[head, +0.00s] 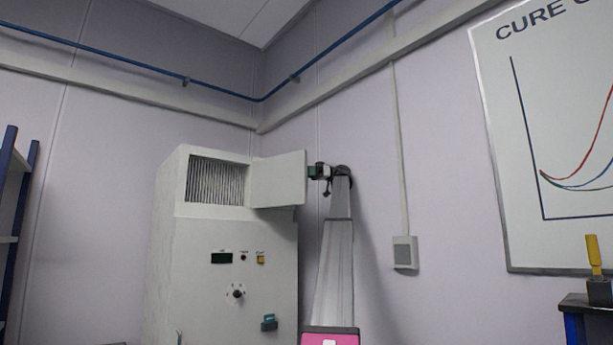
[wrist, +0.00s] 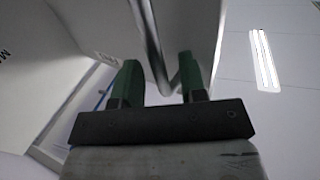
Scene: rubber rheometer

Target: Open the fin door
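The fin door (head: 278,180) is a pale flat panel at the upper right of the white cabinet. It stands swung open to the right, and the fins (head: 217,182) show in the opening to its left. My gripper (head: 311,172) is at the door's outer right edge. In the wrist view its two green fingers (wrist: 158,84) stand apart, with the door's edge (wrist: 158,50) reaching down between them. The right finger is close to the door; I cannot tell whether it touches.
The wall (head: 365,130) is close behind my arm. A wall box (head: 404,252) and a chart board (head: 550,140) are to the right. A blue shelf (head: 12,220) is at far left.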

